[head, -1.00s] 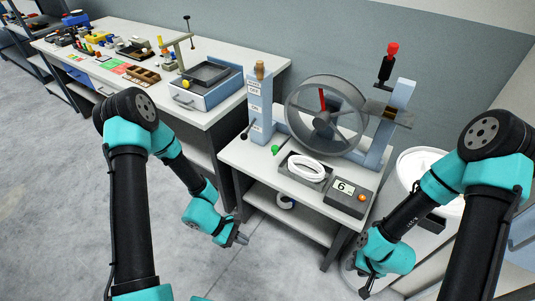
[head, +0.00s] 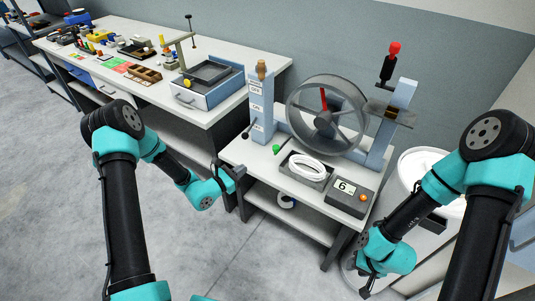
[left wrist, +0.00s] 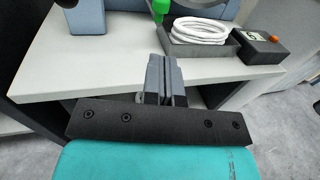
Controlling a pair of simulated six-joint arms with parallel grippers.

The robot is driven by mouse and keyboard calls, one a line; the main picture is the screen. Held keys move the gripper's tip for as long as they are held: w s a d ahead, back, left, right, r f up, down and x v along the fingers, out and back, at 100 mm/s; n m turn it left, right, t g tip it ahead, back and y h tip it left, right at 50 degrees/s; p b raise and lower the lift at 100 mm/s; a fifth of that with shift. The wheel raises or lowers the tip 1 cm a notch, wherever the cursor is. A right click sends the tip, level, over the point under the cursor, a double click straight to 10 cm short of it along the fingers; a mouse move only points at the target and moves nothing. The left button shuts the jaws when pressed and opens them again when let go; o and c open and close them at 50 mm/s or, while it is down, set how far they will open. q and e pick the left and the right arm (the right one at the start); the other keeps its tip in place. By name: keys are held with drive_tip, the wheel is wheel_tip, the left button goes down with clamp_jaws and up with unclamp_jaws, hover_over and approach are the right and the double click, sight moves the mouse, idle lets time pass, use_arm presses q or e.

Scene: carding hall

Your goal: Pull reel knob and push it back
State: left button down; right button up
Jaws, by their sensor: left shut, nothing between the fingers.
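The reel (head: 326,115) is a large grey wheel with a clear face, standing on the small white bench. A red handle (head: 323,98) shows upright on it. A small green knob (head: 276,149) sits low at the bench's front, left of the reel; its lower part also shows at the top of the left wrist view (left wrist: 160,7). I cannot tell which of these is the reel knob. My left gripper (head: 241,169) is shut and empty at the bench's front left edge, apart from the green knob; its fingers (left wrist: 166,72) point toward it. My right gripper (head: 365,290) hangs low at the right, its jaws unclear.
A tray with a white coil (head: 306,167) and a grey box with a display reading 6 (head: 347,192) stand at the bench front. A blue post with a lever (head: 259,105) stands left of the reel. A red-topped lever (head: 390,62) rises behind right. A white bin (head: 420,160) stands right.

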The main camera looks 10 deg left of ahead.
sight(276, 148)
use_arm(q)
drive_tip(key=x, duration=1.4)
